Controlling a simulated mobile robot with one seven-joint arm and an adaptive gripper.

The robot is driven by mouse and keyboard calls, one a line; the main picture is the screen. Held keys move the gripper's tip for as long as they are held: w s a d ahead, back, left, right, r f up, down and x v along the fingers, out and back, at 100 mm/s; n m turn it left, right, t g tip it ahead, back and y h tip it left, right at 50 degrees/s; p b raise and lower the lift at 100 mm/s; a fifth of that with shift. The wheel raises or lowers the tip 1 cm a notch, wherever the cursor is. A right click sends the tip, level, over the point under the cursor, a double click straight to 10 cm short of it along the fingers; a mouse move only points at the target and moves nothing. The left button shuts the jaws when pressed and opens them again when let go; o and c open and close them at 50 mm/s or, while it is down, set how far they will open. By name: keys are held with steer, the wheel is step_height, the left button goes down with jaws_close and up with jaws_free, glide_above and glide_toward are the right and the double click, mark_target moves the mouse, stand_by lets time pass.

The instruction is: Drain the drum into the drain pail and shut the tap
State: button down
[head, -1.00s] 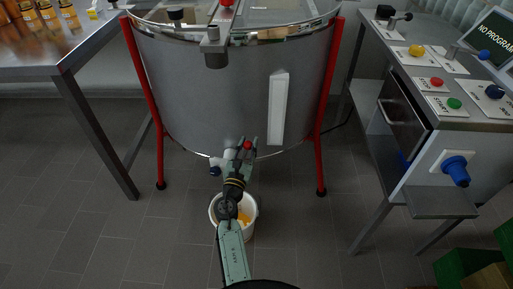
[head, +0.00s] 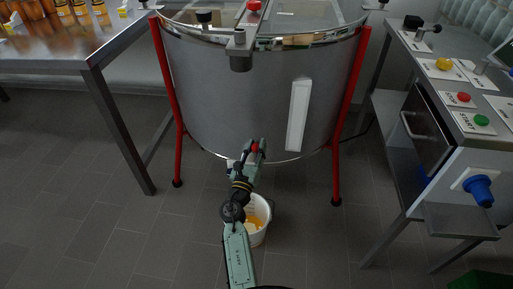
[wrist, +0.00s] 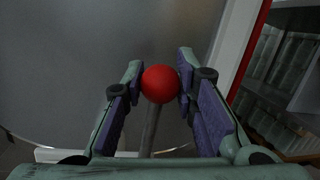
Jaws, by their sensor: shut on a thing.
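The big steel drum (head: 240,105) stands on red legs in the middle of the head view. My gripper (head: 256,146) is at its lower front edge, shut on the red ball knob (wrist: 160,84) of the tap lever. In the wrist view the ball sits between both finger pads, and its grey stem (wrist: 150,128) runs down from it. The tap's body is mostly hidden behind my gripper. The white drain pail (head: 260,236) stands on the floor below, partly hidden by my arm, with orange-yellow stuff inside. I cannot see whether a stream is falling.
A steel table (head: 105,48) with jars (head: 82,8) stands at the left. At the right is a control bench (head: 440,55) with coloured buttons, a blue plug (head: 479,190) and a low shelf (head: 460,220). The tiled floor left of the pail is clear.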

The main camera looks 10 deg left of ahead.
steer(key=c, duration=1.3)
jaws_free()
steer(key=shift+a, duration=0.1)
steer(key=v, duration=0.7)
steer(key=shift+s, duration=0.25)
